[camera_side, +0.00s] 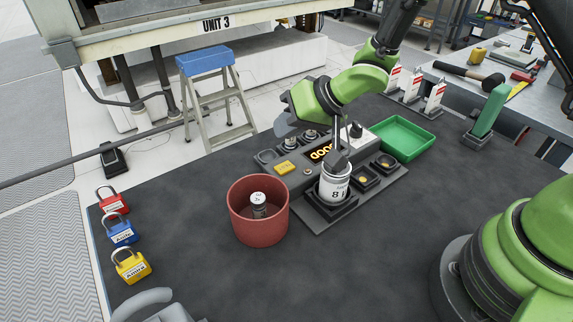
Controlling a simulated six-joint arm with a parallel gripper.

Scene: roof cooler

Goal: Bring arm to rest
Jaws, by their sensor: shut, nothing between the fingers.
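My green arm reaches in from the upper right, and its grey gripper (338,157) points down at the middle of the table. The gripper is shut and empty. Its tips are just over or at the top of a white canister (334,188) marked with an 8; I cannot tell whether they touch. The canister stands upright in a dark square holder on the grey fixture (312,221). The fingers partly hide the canister's top.
A red-brown bin (246,224) holding a small white-topped cylinder (258,199) stands left of the fixture. A green tray (402,138) lies behind right. Red (112,201), blue (120,231) and yellow (131,267) padlocks line the left edge. Dark table is clear in front.

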